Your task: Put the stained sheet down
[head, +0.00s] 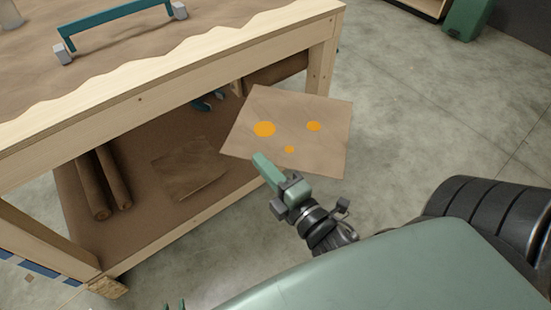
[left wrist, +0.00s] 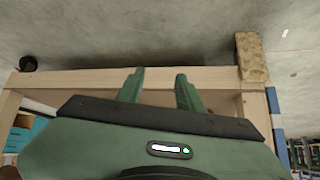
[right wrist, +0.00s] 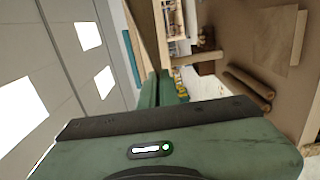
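The stained sheet (head: 325,150) is brown with several orange spots of different sizes. It is in the air in front of the workbench's right end, tilted, overlapping the bench leg in the head view. My right gripper (head: 262,163) is at the sheet's near edge and appears shut on it. In the right wrist view its fingers (right wrist: 158,88) are close together; the sheet is hard to make out there.
The wooden workbench (head: 150,100) has a teal handle-like bar (head: 115,14) on top. Its lower shelf (head: 150,222) holds brown rolls (head: 100,185) and a plain brown sheet (head: 188,168). A green bin (head: 468,18) stands at the far right. Grey floor (head: 400,110) is clear right of the bench.

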